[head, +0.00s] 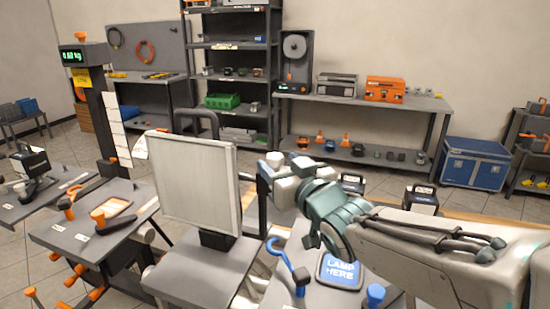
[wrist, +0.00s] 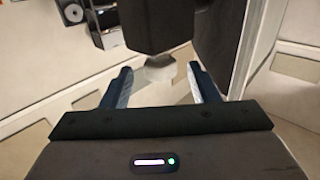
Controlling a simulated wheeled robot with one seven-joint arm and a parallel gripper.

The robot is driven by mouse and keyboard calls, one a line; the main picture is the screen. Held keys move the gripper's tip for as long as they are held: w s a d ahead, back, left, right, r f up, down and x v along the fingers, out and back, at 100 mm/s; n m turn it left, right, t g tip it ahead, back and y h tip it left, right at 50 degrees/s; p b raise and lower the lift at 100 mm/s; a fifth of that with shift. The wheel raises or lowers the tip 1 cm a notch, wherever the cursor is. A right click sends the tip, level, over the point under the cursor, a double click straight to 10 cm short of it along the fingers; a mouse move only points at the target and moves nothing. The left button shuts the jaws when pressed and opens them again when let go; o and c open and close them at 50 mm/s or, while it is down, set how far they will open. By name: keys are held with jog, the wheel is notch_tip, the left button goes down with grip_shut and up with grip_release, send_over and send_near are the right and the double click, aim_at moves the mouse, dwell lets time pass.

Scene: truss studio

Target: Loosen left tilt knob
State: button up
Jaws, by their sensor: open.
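A lamp panel (head: 195,185) with a pale, ribbed face stands upright on a grey table. In the head view, my gripper (head: 265,172) is at its right-hand side, and my arm partly hides that area. In the wrist view, a small pale grey knob (wrist: 160,68) sits below a dark block (wrist: 158,25). The open fingers of my gripper (wrist: 161,82) are on either side of the knob, with a gap visible on both sides. I cannot make out the knob in the head view.
A blue hook-shaped handle (head: 290,262) and a blue "LAMP HERE" pad (head: 340,271) are on the table near my arm. A tray with an orange handle (head: 98,217) is on a table at left. Shelves (head: 232,75) and a workbench (head: 365,100) stand behind, with floor between.

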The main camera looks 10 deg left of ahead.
aim_at(279, 163)
jog(key=shift+x, duration=1.55)
jog(key=c, duration=1)
jog(key=shift+o, duration=0.2)
